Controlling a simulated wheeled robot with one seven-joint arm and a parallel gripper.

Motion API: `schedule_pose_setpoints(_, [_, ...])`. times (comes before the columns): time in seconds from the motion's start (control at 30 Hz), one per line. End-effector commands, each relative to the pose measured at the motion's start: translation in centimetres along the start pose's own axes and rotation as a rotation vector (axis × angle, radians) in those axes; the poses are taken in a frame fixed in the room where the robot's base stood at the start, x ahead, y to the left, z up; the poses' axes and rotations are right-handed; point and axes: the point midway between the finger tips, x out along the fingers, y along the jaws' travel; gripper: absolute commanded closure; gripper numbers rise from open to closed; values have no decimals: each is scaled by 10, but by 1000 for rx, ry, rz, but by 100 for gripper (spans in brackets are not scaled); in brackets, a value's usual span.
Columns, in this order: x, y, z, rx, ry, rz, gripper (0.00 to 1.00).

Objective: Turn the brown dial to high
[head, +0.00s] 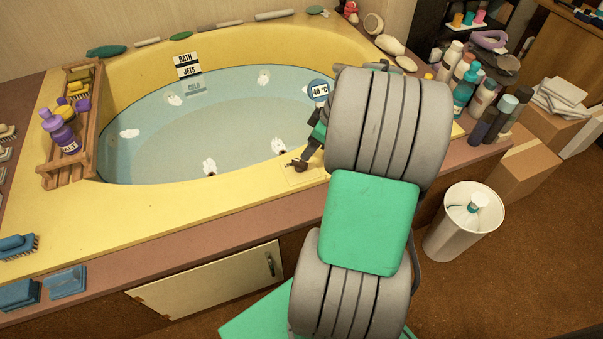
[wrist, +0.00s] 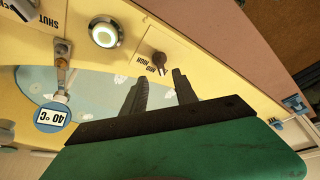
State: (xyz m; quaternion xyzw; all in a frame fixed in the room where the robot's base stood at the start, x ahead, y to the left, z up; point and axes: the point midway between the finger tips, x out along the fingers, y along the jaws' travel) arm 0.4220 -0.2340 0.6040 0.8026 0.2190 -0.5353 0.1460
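The brown dial (wrist: 158,60) sits on a pale square plate on the yellow tub rim, with labels reading MID and HIGH beside it, upside down in the wrist view. The dial also shows in the head view (head: 299,164), at the near edge of the tub. My gripper (wrist: 161,76) is open, its two dark fingers apart and pointing toward the dial. The dial appears between and just beyond the fingertips; I see no clear contact. In the head view my arm hides most of the gripper.
A round pale green button (wrist: 104,34) and a metal lever (wrist: 62,72) with a 40 °C tag (wrist: 54,118) are beside the dial. The filled tub (head: 200,130) lies behind. Several bottles (head: 464,92) stand on the right ledge, and a white bin (head: 450,235) stands on the floor.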

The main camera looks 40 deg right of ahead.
Motion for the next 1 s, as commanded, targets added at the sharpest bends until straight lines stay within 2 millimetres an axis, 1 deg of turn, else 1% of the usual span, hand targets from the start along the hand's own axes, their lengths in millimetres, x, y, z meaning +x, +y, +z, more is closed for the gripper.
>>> schedule_pose_setpoints(0.07, [11, -1, 0, -3, 0, -3, 65])
schedule_pose_setpoints(0.2, [39, -1, 0, -2, -1, -4, 65])
schedule_pose_setpoints(0.3, [57, -1, 0, -2, -2, -3, 65])
schedule_pose_setpoints(0.4, [68, -1, -1, -1, -2, -1, 65])
schedule_pose_setpoints(0.5, [72, -1, -1, -1, -1, 0, 65])
schedule_pose_setpoints(0.7, [72, -1, -2, 0, -2, 0, 65])
schedule_pose_setpoints(0.77, [72, -1, -2, 0, -2, 0, 70])
schedule_pose_setpoints(1.0, [72, -1, -2, 1, -2, 0, 89])
